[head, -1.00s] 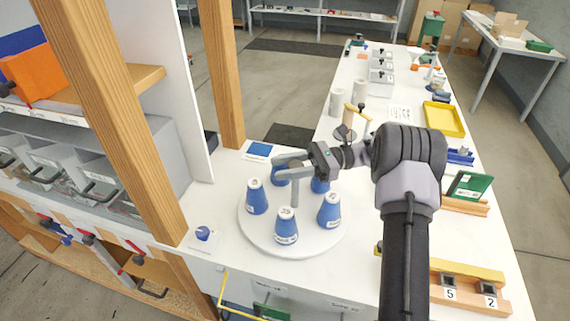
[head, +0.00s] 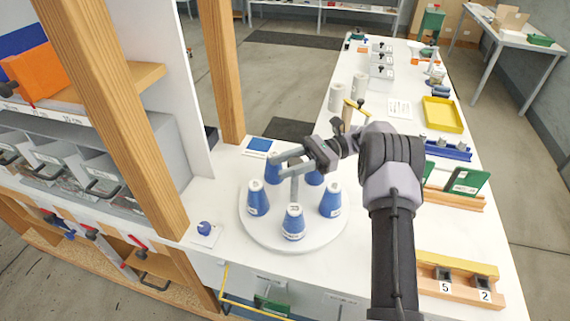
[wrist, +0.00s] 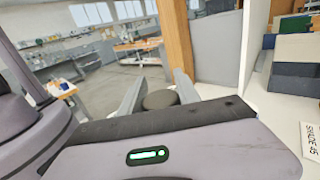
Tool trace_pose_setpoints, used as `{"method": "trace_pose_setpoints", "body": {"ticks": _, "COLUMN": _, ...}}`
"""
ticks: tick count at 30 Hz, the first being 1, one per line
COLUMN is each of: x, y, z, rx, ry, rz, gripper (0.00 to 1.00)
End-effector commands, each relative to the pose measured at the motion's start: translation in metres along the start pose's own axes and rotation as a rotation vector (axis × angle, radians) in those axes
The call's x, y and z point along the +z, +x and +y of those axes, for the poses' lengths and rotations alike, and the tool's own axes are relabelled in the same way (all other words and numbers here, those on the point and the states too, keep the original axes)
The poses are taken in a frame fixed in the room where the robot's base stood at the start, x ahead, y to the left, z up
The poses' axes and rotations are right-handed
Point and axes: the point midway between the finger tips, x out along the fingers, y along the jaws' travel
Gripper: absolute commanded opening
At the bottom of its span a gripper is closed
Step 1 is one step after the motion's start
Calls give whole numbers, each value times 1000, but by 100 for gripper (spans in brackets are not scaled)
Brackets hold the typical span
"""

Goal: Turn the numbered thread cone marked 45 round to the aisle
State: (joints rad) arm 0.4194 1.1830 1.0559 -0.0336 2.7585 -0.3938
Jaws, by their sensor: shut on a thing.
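Several blue thread cones with white labels stand in a ring on a round white turntable (head: 268,238); one is at the front (head: 293,222), one at the left (head: 258,198), one at the right (head: 331,200). Others are behind, partly hidden by my gripper. The labels are too small to read, so I cannot tell which cone is 45. My gripper (head: 289,166) is shut on the grey post (head: 294,186) at the turntable's centre. In the wrist view the post's dark round top (wrist: 160,99) sits between the two fingers.
A white card reading SHADE 45 (wrist: 311,141) shows in the wrist view. A wooden upright (head: 226,75) and a white panel stand left of the turntable. A blue knob (head: 204,228) is at the front left. Wooden holders (head: 455,287) and a yellow tray (head: 442,115) lie at the right.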

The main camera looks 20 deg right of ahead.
Motion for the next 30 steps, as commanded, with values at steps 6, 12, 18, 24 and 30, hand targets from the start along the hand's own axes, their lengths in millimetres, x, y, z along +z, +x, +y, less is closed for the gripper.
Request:
{"method": "trace_pose_setpoints", "body": {"ticks": 6, "x": 0, "y": 0, "z": 0, "rx": 0, "ry": 0, "rz": -1, "gripper": 0}}
{"method": "trace_pose_setpoints", "body": {"ticks": 12, "x": 0, "y": 0, "z": 0, "rx": -1, "ry": 0, "rz": -1, "gripper": 60}}
{"method": "trace_pose_setpoints", "body": {"ticks": 18, "x": 0, "y": 0, "z": 0, "rx": -1, "ry": 0, "rz": 0, "gripper": 60}}
{"method": "trace_pose_setpoints", "body": {"ticks": 24, "x": 28, "y": 0, "z": 0, "rx": -1, "ry": -1, "rz": -1, "gripper": 60}}
{"method": "trace_pose_setpoints", "body": {"ticks": 30, "x": 44, "y": 7, "z": 35, "rx": -2, "ry": 3, "rz": -3, "gripper": 60}}
